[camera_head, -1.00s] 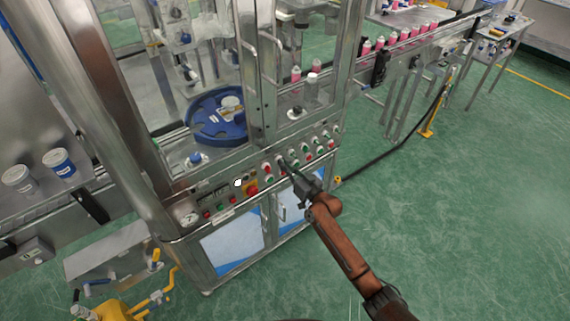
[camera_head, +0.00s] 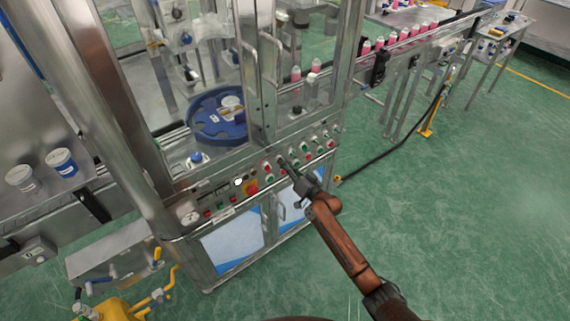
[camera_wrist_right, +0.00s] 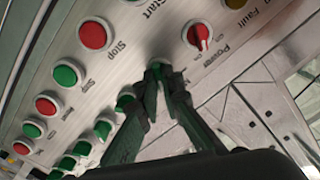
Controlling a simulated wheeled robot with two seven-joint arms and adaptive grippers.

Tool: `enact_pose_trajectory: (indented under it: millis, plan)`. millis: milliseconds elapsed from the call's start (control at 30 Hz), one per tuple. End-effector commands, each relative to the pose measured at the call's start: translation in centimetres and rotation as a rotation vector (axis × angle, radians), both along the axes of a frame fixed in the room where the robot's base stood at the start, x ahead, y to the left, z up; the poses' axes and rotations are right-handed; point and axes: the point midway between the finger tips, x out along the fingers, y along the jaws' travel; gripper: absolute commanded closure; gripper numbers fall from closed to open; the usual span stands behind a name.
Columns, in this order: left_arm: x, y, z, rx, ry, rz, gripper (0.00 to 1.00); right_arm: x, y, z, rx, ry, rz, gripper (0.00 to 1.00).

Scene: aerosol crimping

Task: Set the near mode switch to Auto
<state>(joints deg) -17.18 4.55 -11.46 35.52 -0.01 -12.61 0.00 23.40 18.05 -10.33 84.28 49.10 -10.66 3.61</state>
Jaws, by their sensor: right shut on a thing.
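My right gripper (camera_head: 286,166) reaches the front control panel of the steel machine in the head view. In the right wrist view its two fingers (camera_wrist_right: 160,80) are closed together on a small green-topped control (camera_wrist_right: 157,66), mostly hidden by the fingertips. That control sits in a line with other green controls (camera_wrist_right: 125,101). I cannot read its label or tell which position it is in. A red switch (camera_wrist_right: 199,36) labelled Power is close by, apart from the fingers. My left gripper is not in view.
A red Stop button (camera_wrist_right: 94,35) and a green button (camera_wrist_right: 67,74) lie beside the fingers. A blue round turntable (camera_head: 216,118) is inside the machine. The green floor (camera_head: 450,230) at right is clear.

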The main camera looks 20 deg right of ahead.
Motion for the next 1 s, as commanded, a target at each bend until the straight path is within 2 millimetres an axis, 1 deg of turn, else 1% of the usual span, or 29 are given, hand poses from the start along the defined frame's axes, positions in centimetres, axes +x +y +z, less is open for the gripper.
enact_pose_trajectory:
  millis: [100, 133, 367, 567, 667, 767, 833, 1000]
  plan:
    - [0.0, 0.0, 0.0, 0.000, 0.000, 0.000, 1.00, 0.0, -0.1, 0.0, 0.001, -0.001, -0.002, 1.00]
    - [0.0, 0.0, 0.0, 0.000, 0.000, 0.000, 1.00, 0.0, -0.1, 0.0, 0.001, -0.001, -0.002, 0.92]
    - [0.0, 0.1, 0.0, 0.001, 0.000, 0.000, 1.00, 0.0, 0.0, 0.0, 0.000, -0.001, -0.001, 0.76]
    - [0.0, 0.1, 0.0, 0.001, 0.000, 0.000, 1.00, 0.0, 0.0, 0.0, 0.000, 0.000, 0.000, 0.76]
    - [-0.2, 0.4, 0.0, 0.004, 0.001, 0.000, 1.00, -0.1, 0.0, 0.0, 0.000, 0.000, 0.000, 0.76]
    - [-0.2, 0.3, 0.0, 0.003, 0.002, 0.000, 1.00, -0.8, -0.3, -0.1, 0.000, 0.001, 0.000, 0.76]
    - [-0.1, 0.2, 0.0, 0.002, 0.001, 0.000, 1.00, -1.8, -0.7, -0.2, 0.000, 0.001, 0.000, 0.76]
    - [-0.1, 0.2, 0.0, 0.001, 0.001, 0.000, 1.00, -5.1, -1.9, -0.1, -0.001, 0.001, -0.002, 0.76]
